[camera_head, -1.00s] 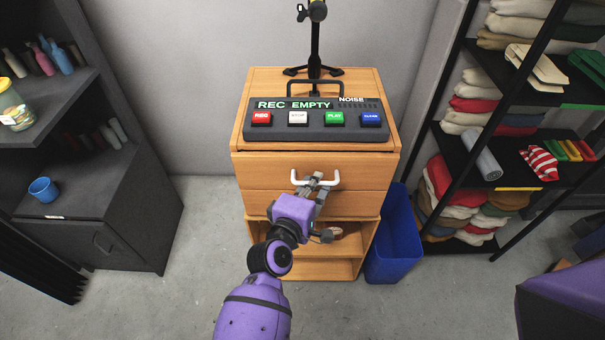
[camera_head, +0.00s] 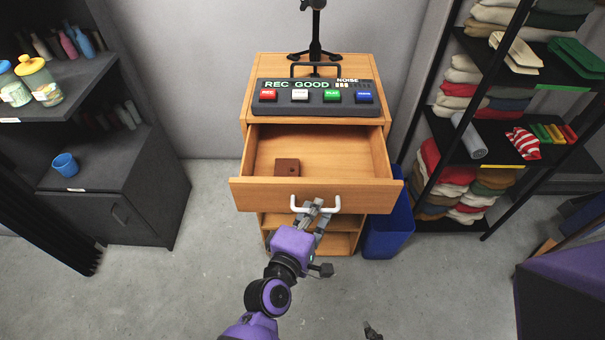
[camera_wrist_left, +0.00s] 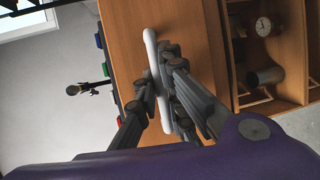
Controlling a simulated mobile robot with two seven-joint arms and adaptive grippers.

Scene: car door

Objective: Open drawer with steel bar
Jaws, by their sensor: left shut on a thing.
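The wooden drawer (camera_head: 262,190) is pulled out of its cabinet, and its inside shows. A brown block (camera_head: 287,167) lies inside it at the left. The drawer's white bar handle (camera_head: 297,208) is on its front. My left gripper (camera_head: 316,208) is shut on the handle's middle. In the left wrist view the fingers (camera_wrist_left: 162,88) close around the white bar (camera_wrist_left: 150,45), against the wooden front. A small dark tip at the bottom edge of the head view may be my right gripper (camera_head: 372,331); its jaws do not show.
A recorder panel (camera_head: 315,110) reading "REC GOOD" stands on the cabinet (camera_head: 258,75). A blue bin (camera_head: 388,232) is close at its right. Dark shelves (camera_head: 130,190) stand left, a clothes rack (camera_head: 480,150) right. A clock (camera_wrist_left: 263,26) and metal cylinder (camera_wrist_left: 265,77) sit in the lower compartment.

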